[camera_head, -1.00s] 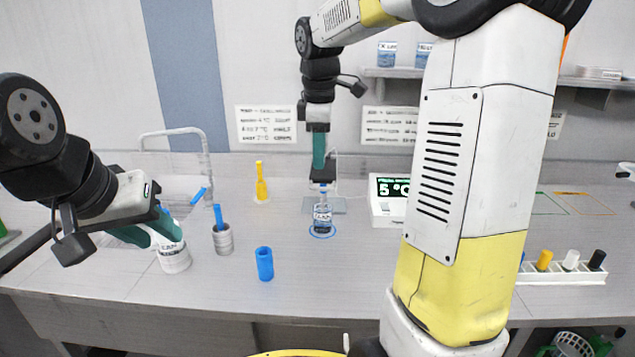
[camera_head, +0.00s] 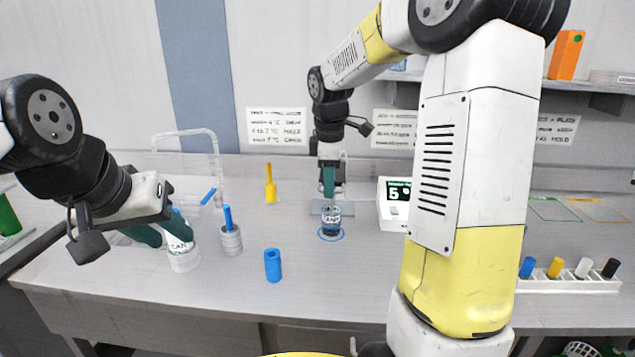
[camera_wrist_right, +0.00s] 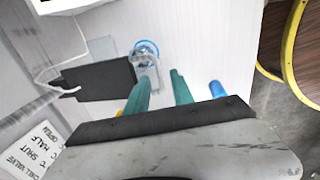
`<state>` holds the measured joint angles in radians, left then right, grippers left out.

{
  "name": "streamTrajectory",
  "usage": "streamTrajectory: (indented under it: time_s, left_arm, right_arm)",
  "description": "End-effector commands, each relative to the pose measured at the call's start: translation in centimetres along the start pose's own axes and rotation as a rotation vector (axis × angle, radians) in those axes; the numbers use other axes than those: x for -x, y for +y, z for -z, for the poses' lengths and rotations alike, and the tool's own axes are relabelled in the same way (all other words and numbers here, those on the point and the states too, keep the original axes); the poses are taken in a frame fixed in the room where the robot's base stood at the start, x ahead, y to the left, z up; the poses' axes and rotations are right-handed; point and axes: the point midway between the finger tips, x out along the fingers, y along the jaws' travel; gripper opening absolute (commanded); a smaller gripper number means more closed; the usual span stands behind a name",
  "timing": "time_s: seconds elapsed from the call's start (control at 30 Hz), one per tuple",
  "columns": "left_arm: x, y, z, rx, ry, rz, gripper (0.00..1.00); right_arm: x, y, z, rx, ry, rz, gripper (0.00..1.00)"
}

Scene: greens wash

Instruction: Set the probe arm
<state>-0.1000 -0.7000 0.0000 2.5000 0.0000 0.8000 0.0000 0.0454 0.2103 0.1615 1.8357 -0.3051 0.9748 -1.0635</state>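My right gripper (camera_head: 329,188) points down just over a labelled beaker (camera_head: 331,222), which stands on a blue ring. Its teal fingers (camera_wrist_right: 158,95) are apart in the right wrist view, with nothing visible between them. The beaker (camera_wrist_right: 145,52) also shows there, beyond the fingers. A dark flat piece (camera_wrist_right: 95,85) lies left of the fingers in that view; I cannot tell whether it is the probe arm. A white meter (camera_head: 393,203) stands right of the beaker. My left gripper (camera_head: 158,232) has its fingers spread at a white labelled can (camera_head: 184,257), one finger overlapping its top.
A grey cup (camera_head: 231,240) with a blue stick, a blue cylinder (camera_head: 272,265) and a yellow bottle (camera_head: 270,187) stand on the bench. A white rack (camera_head: 567,285) of coloured pegs is at right. A bent tap (camera_head: 212,150) rises at back left.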

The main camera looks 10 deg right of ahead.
Motion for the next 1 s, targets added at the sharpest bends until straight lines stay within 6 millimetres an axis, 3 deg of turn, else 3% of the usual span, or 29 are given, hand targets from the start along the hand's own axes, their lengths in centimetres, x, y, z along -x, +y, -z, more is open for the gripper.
streamTrajectory:
  time_s: [0.03, 0.13, 1.0]
  left_arm:
    - [0.0, 0.0, 0.0, 0.0, 0.0, 0.0, 0.36]
    - [0.0, 0.0, 0.0, 0.0, 0.0, 0.0, 0.36]
    - [0.0, 0.0, 0.0, 0.0, 0.0, 0.0, 0.36]
  right_arm:
    - [0.02, 0.0, 0.0, 0.0, 0.0, 0.0, 0.17]
    - [0.03, 0.0, 0.0, 0.0, 0.0, 0.0, 0.0]
    - [0.09, 0.03, 0.02, 0.0, 0.001, -0.001, 0.0]
